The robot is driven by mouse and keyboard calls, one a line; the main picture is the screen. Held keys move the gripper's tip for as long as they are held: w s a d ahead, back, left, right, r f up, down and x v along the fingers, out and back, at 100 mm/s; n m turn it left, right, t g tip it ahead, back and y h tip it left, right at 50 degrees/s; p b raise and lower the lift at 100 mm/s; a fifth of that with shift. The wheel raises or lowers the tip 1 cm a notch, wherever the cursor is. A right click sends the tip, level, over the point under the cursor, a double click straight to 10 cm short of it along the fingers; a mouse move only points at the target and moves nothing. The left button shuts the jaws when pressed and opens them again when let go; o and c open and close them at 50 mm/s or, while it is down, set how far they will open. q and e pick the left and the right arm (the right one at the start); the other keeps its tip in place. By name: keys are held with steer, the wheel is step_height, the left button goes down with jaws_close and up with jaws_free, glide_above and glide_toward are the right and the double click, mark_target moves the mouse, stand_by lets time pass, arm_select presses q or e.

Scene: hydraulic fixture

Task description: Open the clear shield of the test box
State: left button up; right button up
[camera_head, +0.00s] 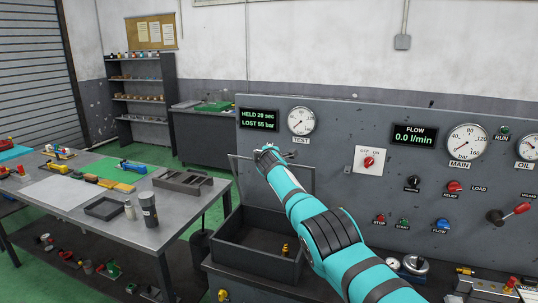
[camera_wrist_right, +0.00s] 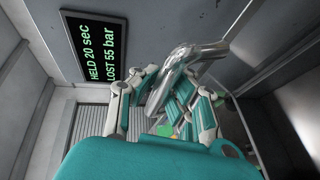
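The test box (camera_head: 228,252) is a dark open-topped box below the wall panel, with a small brass fitting (camera_head: 285,250) inside. Its clear shield (camera_head: 303,176) stands raised at the back of the box, faintly visible by its edges. My right gripper (camera_head: 268,153) is at the shield's upper part, its arm crossing in front of the shield and the box's right side. In the wrist view, my right gripper's fingers (camera_wrist_right: 166,96) close around a chrome bar handle (camera_wrist_right: 185,58), which runs between them. My left gripper is not in view.
The grey control panel (camera_head: 340,128) behind carries gauges, knobs and a display (camera_head: 259,119) reading "HELD 20 sec, LOST 55 bar". A workbench (camera_head: 65,193) with trays and tools stands to the left.

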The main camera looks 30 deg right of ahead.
steer(key=o, duration=0.3)
steer(key=shift+s+a+r, duration=0.1)
steer(key=shift+a+r, duration=0.05)
steer(key=shift+r, duration=0.3)
steer(key=shift+o, duration=0.2)
steer(key=shift+a, duration=0.1)
steer(key=shift+f, duration=0.25)
steer(key=shift+s+a, duration=0.25)
steer(key=shift+a, duration=0.25)
steer(key=v, duration=0.6)
steer(key=shift+s+d, duration=0.25)
steer(key=shift+s, duration=0.25)
steer(key=shift+r, duration=0.1)
